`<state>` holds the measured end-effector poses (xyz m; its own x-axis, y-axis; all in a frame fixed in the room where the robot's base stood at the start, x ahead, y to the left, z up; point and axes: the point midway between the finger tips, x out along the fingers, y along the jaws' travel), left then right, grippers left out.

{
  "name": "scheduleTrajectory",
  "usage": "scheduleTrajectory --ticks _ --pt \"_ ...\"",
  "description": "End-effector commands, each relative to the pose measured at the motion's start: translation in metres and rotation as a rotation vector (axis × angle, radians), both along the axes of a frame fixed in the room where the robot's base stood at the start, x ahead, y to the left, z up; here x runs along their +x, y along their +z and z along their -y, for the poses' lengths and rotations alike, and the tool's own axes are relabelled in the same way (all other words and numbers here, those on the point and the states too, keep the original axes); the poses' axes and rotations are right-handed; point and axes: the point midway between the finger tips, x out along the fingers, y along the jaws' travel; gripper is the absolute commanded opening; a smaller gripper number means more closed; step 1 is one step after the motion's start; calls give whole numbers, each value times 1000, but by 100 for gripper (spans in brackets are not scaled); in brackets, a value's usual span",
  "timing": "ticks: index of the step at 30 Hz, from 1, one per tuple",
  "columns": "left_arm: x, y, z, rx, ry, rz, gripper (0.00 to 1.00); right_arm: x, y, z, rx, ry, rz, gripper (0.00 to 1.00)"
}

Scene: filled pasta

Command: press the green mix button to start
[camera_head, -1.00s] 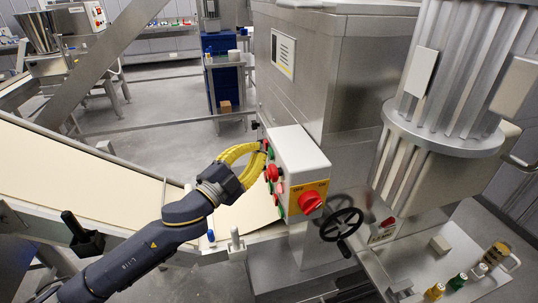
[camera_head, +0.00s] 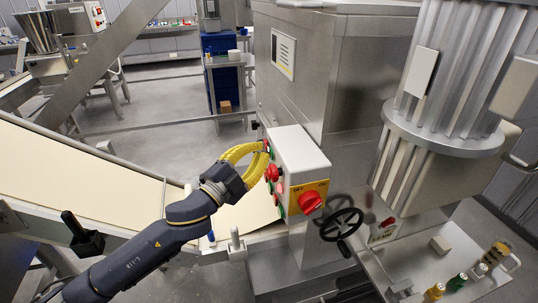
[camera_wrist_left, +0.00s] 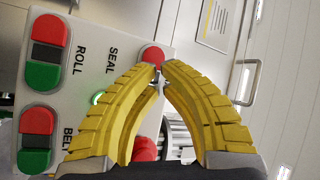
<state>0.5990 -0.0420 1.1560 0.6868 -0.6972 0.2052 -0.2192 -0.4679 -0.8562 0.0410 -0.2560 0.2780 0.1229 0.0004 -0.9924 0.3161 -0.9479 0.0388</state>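The control box (camera_head: 302,152) is white and has red and green buttons on its left face. In the left wrist view the panel (camera_wrist_left: 90,20) shows red-green button pairs and the words ROLL, SEAL and BELT. A small green light (camera_wrist_left: 97,98) glows beside SEAL. My left gripper (camera_head: 266,147) has yellow curved fingers, and its tips are together at the upper part of the button face. In the wrist view its tips (camera_wrist_left: 160,74) are just below a red button (camera_wrist_left: 153,56). No MIX label is visible; the fingers hide part of the panel. Contact cannot be told. My right gripper is out of view.
A red rotary switch (camera_head: 309,202) on a yellow plate and a black handwheel (camera_head: 341,224) are right of the fingers. A red mushroom button (camera_head: 272,173) sits just below them. A pale conveyor belt (camera_head: 90,180) runs at the left.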

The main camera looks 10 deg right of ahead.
Motion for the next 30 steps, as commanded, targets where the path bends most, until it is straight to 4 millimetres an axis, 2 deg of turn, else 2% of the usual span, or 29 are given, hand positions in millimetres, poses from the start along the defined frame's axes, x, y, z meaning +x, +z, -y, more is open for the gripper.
scheduleTrajectory --ticks 13,30 --pt "0 0 0 0 -1 0 0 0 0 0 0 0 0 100" --pt "-3 0 -16 0 0 0 0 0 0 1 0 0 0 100"
